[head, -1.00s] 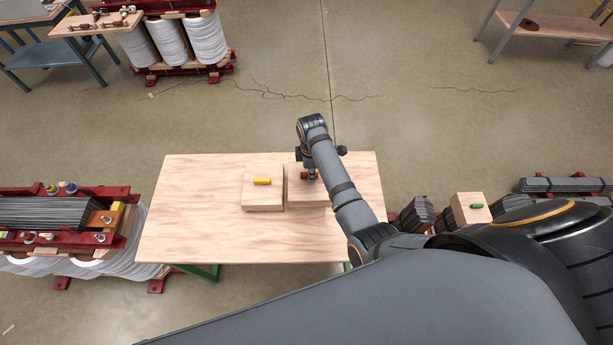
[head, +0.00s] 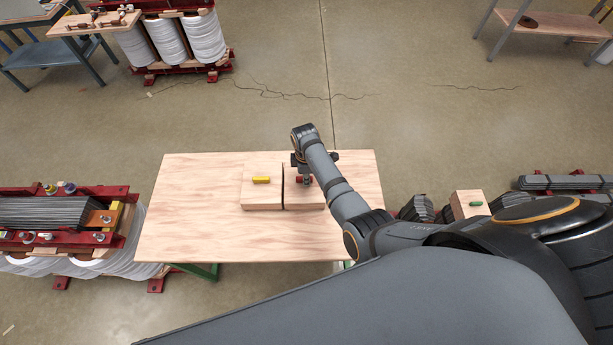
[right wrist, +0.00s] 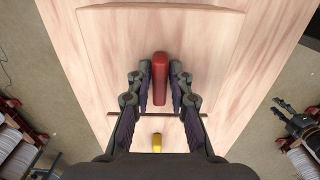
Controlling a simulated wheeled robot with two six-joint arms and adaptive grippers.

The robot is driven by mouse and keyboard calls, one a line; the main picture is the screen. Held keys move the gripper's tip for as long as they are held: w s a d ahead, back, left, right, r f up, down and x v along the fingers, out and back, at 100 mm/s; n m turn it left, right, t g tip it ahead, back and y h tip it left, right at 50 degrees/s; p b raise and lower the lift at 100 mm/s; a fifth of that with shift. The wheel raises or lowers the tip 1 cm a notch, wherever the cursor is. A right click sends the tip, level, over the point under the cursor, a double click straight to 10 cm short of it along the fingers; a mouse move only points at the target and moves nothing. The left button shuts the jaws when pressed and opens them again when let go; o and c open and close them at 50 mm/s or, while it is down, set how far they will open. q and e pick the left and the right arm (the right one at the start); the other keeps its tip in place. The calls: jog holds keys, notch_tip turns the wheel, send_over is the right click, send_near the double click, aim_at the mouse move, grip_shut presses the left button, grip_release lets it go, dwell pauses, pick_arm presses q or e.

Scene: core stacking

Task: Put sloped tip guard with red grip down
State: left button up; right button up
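The sloped tip guard with the red grip (right wrist: 160,78) is a pale wooden block, seen in the right wrist view. Its block also shows in the head view (head: 305,200), at the middle right of the wooden table, partly hidden by my right arm. The block looks level, on or just above the table; exact contact is hidden.
A similar block with a yellow grip (head: 262,198) stands just left, a narrow dark gap between them. The wooden table (head: 200,225) is clear on its left and front. A red-framed core (head: 60,215) stands left.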

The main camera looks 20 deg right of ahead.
jog(key=shift+o, duration=1.1)
jog(key=shift+r, duration=0.2)
notch_tip(320, 180, up, 12)
jog(key=shift+b, duration=0.3)
jog(key=shift+f, duration=0.1)
